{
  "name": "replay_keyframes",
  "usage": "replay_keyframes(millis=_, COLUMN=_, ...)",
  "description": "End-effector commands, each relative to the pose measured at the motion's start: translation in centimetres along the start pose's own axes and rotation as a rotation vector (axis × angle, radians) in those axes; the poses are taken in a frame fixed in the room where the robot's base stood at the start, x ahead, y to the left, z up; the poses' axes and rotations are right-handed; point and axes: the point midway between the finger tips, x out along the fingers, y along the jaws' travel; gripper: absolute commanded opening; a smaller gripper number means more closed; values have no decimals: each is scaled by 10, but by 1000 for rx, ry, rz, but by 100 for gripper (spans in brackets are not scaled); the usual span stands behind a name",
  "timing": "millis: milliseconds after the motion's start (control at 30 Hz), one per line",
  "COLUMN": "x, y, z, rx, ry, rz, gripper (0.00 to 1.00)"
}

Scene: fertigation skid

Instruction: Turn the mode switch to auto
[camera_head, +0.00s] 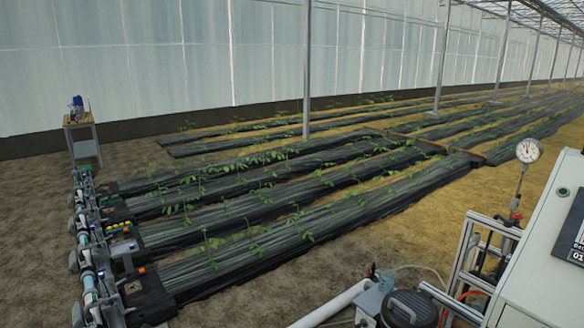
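I cannot make out the mode switch in the camera_head view. A white cabinet (530,290) stands at the right edge and is cut off by the frame. It carries a dark panel (571,232) with white characters, only partly in view. A small dark round part (563,192) sits on the cabinet above that panel; I cannot tell what it is. My gripper is not in view.
A pressure gauge (528,150) stands on a pipe beside the cabinet's metal frame (470,250). A black-lidded container (408,308) and a white pipe (332,303) are at the bottom. Pipe fittings (88,250) line the left. Covered plant beds (330,215) fill the middle.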

Motion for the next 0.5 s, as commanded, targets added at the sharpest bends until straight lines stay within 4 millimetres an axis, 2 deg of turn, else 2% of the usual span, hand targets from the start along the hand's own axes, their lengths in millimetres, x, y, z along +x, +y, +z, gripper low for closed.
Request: replay_keyframes(millis=500, x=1, y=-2, z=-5, rx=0, ry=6, rz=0, gripper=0)
